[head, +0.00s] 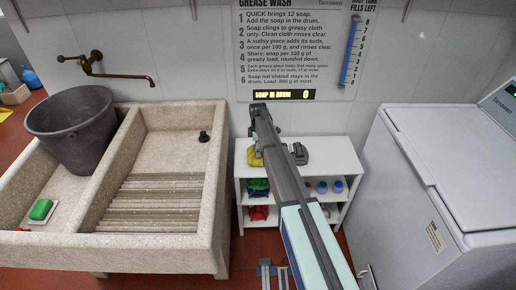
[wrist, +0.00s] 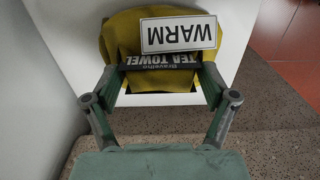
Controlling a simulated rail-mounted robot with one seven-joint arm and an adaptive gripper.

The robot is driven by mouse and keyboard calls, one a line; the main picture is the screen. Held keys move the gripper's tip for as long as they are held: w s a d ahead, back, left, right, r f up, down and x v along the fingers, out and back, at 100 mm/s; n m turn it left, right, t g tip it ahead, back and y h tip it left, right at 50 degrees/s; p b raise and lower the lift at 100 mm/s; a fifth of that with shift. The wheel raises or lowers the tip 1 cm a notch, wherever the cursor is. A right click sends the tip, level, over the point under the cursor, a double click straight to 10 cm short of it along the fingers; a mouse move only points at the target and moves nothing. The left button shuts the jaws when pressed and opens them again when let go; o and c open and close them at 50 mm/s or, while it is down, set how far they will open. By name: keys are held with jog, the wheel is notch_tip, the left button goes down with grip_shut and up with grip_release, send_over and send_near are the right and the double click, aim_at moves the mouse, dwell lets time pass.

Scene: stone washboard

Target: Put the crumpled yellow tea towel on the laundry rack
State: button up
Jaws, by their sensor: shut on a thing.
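The yellow tea towel (wrist: 122,40) is bunched up at the top of the wrist view. It carries a dark band lettered "TEA TOWEL" and a white plate lettered "WARM" overlaps it. My gripper (wrist: 160,72) is shut on the towel at the dark band. In the head view, part of the yellow towel (head: 254,157) shows at the left side of my arm, over the top of the white shelf unit (head: 335,155). My arm hides most of the gripper there. I cannot tell whether the towel touches the shelf top. No rack is clearly identifiable apart from this unit.
The shelf holds green cloth (head: 258,187), red cloth (head: 259,212) and small bottles (head: 322,187). A stone sink (head: 213,200) with a dark bucket (head: 72,130) and green soap (head: 41,209) stands left. A white chest-like machine (head: 440,190) stands right. Red floor lies in front.

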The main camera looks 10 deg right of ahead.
jog(key=shift+f, duration=0.1)
jog(key=o, duration=1.2)
jog(key=shift+c, duration=0.2)
notch_tip(320, 180, up, 12)
jog(key=b, duration=0.2)
